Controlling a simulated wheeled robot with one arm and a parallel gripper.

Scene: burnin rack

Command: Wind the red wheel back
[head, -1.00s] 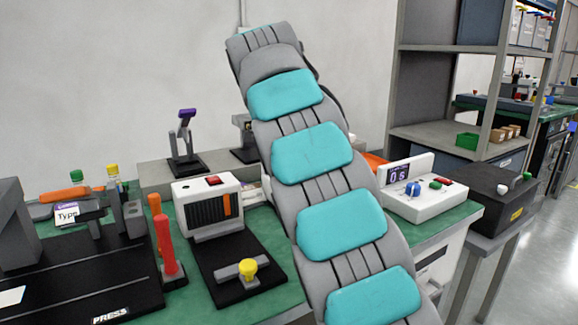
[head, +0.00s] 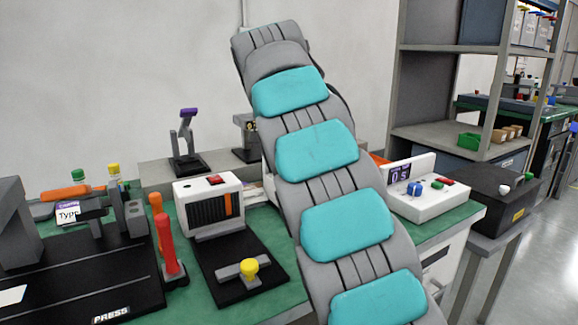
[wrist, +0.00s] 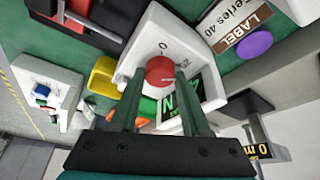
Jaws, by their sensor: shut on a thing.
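The red wheel (wrist: 160,72) is a round red knob with a pale mark on its face. It sits on a white box (wrist: 205,75) with a "0" printed on the dial beside it and a dark panel with green lettering below. My gripper (wrist: 160,82) has one finger on each side of the wheel and is shut on it. In the head view my arm hides the gripper and the red wheel.
In the wrist view a yellow part (wrist: 103,77) lies left of the white box, and a purple disc (wrist: 254,45) and a label plate (wrist: 240,22) lie right. In the head view a black press (head: 90,275) and a white display unit (head: 209,205) stand left of my arm.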

